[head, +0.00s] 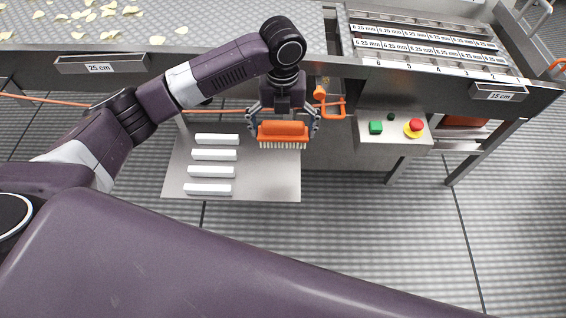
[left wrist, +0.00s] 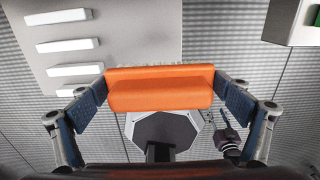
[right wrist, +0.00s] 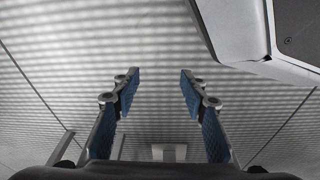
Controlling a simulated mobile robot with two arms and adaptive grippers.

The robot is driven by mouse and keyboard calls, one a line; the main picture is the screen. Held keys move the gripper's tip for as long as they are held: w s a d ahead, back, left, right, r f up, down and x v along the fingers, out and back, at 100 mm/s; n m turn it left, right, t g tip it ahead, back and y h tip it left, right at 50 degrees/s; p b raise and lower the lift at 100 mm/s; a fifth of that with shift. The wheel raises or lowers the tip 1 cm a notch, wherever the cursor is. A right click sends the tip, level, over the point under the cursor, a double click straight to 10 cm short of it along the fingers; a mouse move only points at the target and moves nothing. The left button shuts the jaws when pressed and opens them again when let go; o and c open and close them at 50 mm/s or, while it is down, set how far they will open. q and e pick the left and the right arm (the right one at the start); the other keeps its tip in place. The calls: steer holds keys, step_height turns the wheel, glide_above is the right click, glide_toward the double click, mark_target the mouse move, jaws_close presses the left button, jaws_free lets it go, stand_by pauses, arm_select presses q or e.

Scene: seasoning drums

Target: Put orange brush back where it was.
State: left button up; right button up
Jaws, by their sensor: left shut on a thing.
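The orange brush (head: 283,131) has an orange back and pale bristles that point down in the head view. My left gripper (head: 283,122) is shut on it, with one finger at each end. In the left wrist view the brush (left wrist: 160,88) lies between the two blue finger pads. It appears above the right part of a grey metal panel (head: 250,187); whether it touches the panel cannot be told. My right gripper (right wrist: 153,95) is open and empty above the floor in the right wrist view, and it does not show in the head view.
Several white bars (head: 214,154) lie on the left of the panel. A control box (head: 393,135) with a green button and a red knob is at the right. An orange bracket (head: 330,105) is close beside the left gripper. The conveyor (head: 200,40) runs behind.

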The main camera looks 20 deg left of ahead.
arm_select(q)
step_height(320, 180, down, 10)
steer(key=shift+r+b, duration=0.15)
steer(key=shift+b, duration=0.65)
steer(key=shift+f+b, duration=0.45)
steer(key=shift+f, duration=1.65)
arm_select(e)
steer(key=w+r, duration=0.4)
steer(key=r, duration=0.5)
steer(key=shift+a+t, duration=0.25)
steer(key=shift+t, duration=0.05)
arm_select(q)
steer(key=shift+f, duration=0.2)
steer(key=o, duration=1)
arm_select(e)
steer(key=shift+r, duration=0.1)
arm_select(q)
steer(key=shift+r, duration=0.15)
steer(key=shift+r, duration=0.3)
step_height(320, 180, up, 12)
steer(key=shift+f+p, duration=0.25)
steer(key=shift+p, duration=1)
arm_select(e)
steer(key=s+f, duration=0.3)
steer(key=f, duration=0.5)
steer(key=shift+d, duration=0.2)
